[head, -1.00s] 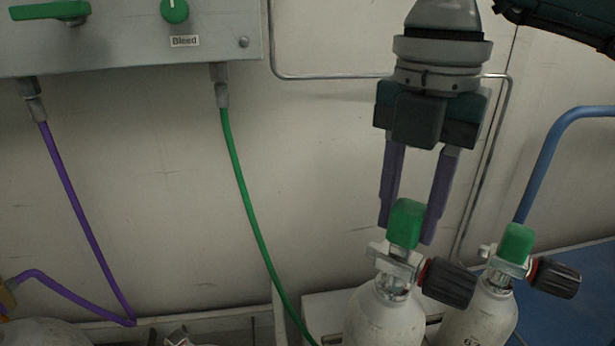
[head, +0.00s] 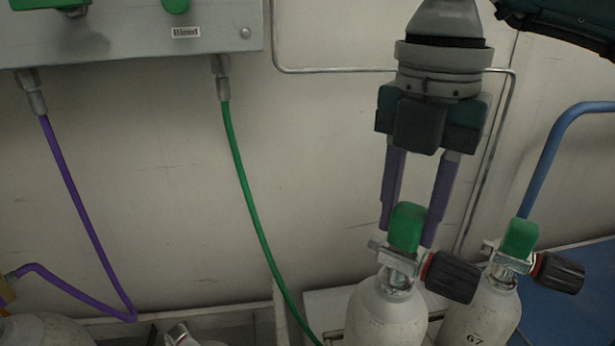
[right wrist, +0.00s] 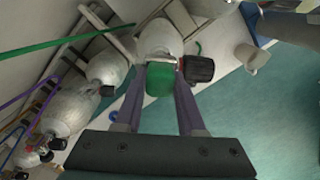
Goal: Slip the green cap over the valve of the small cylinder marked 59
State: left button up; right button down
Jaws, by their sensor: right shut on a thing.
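My right gripper (head: 407,233) points down with its purple fingers on either side of the green cap (head: 406,226), shut on it. The cap also shows between the fingers in the right wrist view (right wrist: 159,80). It sits at the top of the metal valve (head: 399,259) of a white small cylinder (head: 385,318), its lower edge meeting the valve body. I cannot tell how far it is down over the valve. A black knob (head: 452,277) sticks out to the valve's right. No number shows on this cylinder. My left gripper is not in view.
Just right stands another white cylinder (head: 478,318) marked 67, with a green cap (head: 520,238) on its valve and a black knob (head: 560,273). A blue rail (head: 542,165) rises behind it. A green hose (head: 248,200) hangs left, from the panel (head: 130,45).

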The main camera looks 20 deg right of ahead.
jog(key=shift+f+b, duration=0.3)
jog(key=shift+f, duration=0.2)
jog(key=shift+c, duration=2.1)
grip_release()
notch_tip(320, 180, up, 10)
jog(key=shift+r+p, duration=0.1)
jog(key=shift+p, duration=0.65)
